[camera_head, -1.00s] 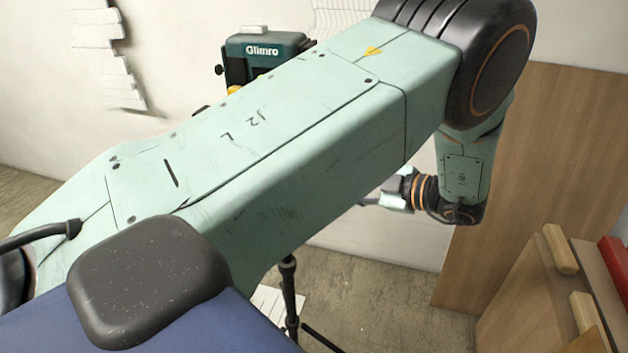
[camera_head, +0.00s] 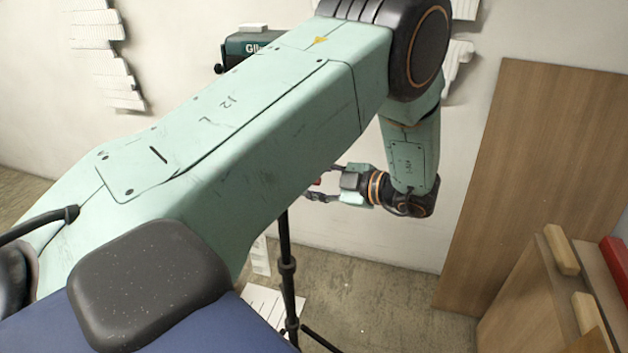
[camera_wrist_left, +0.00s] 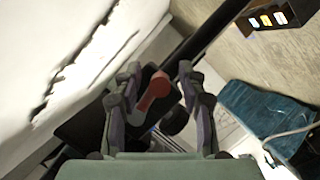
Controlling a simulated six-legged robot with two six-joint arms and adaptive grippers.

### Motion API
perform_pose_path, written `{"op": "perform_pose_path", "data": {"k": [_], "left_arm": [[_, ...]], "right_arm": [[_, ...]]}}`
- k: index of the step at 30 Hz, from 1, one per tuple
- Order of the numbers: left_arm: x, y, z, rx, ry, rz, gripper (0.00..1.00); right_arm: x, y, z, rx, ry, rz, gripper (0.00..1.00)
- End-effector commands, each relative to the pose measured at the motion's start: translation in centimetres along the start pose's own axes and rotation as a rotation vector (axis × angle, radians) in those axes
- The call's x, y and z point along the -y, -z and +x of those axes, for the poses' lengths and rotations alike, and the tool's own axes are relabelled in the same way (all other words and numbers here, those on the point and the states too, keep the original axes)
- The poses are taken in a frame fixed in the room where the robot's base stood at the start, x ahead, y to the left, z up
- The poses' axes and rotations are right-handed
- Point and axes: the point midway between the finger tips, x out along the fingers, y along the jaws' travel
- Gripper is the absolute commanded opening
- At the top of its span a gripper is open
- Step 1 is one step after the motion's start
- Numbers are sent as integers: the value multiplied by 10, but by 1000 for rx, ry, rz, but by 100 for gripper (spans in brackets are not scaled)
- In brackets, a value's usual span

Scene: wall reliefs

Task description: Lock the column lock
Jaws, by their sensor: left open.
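A red lever (camera_wrist_left: 153,92), which I take to be the column lock, sits on a dark fitting in the left wrist view. A small red patch (camera_head: 316,182) at my fingertips in the head view seems to be the same lever. My left gripper (camera_head: 318,184) is open and points left, close to the dark upright column (camera_head: 286,240). In the wrist view its two fingers (camera_wrist_left: 159,72) stand either side of the lever in the picture. I cannot tell whether they touch it. My left arm hides the column's upper part. My right gripper is out of view.
A dark green Glimro device (camera_head: 245,47) shows behind my arm. White relief pieces (camera_head: 100,50) hang on the wall. A wooden board (camera_head: 540,180) leans at right, with a wooden crate-like thing (camera_head: 535,295) in front. A blue-green object (camera_wrist_left: 262,112) lies right in the wrist view.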

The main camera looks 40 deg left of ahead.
Motion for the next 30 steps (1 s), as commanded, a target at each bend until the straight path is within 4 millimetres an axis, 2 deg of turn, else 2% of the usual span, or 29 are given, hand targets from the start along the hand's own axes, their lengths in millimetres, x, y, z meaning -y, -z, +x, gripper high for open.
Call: {"op": "perform_pose_path", "data": {"k": [2,16,23,30], "left_arm": [[0,0,0,0,0,0,41],[0,0,0,0,0,0,1],[0,0,0,-1,1,2,0],[2,5,-2,0,38,88,0]], "right_arm": [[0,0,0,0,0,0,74],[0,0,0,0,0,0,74],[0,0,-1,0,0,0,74],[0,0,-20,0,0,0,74]]}}
